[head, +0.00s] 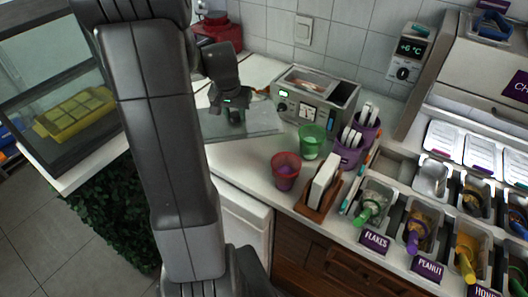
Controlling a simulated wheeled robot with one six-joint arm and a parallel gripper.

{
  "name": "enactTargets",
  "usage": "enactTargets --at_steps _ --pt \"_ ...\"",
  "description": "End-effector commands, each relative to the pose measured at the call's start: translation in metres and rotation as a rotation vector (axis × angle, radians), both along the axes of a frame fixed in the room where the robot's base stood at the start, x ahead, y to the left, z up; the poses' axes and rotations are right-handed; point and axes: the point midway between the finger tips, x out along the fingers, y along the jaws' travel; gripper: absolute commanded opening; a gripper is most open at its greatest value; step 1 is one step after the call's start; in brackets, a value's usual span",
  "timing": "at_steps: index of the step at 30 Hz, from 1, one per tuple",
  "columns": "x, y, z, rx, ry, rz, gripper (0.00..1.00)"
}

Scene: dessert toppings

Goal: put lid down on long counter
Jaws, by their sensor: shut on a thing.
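A flat, clear grey panel (262,125), which looks like the lid, is low over the white long counter (238,163), in front of the grey machine. My gripper (236,116) points down at the panel's middle and is shut on it, probably by a handle that the fingers hide. The panel looks level. I cannot tell whether its underside touches the counter.
A grey machine (312,97) stands just right of the panel. A green cup (312,142) and a red cup (286,171) stand to its front right. A glass case (60,85) is at left. Topping bins (375,197) line the right side.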

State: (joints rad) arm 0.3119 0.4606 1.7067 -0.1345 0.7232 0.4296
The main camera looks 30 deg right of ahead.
Motion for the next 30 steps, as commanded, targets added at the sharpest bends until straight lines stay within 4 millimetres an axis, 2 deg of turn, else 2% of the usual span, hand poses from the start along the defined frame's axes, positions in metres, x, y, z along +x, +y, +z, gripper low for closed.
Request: enactTargets --at_steps 9,14,21,30 --pt "-0.004 0.001 -0.054 0.000 0.004 0.008 0.00" --pt "-0.003 0.001 -0.067 -0.001 0.000 0.006 0.00" --pt "-0.003 0.001 -0.096 0.000 0.002 0.005 0.00" --pt "-0.003 0.001 -0.102 0.000 -0.001 0.006 0.00"
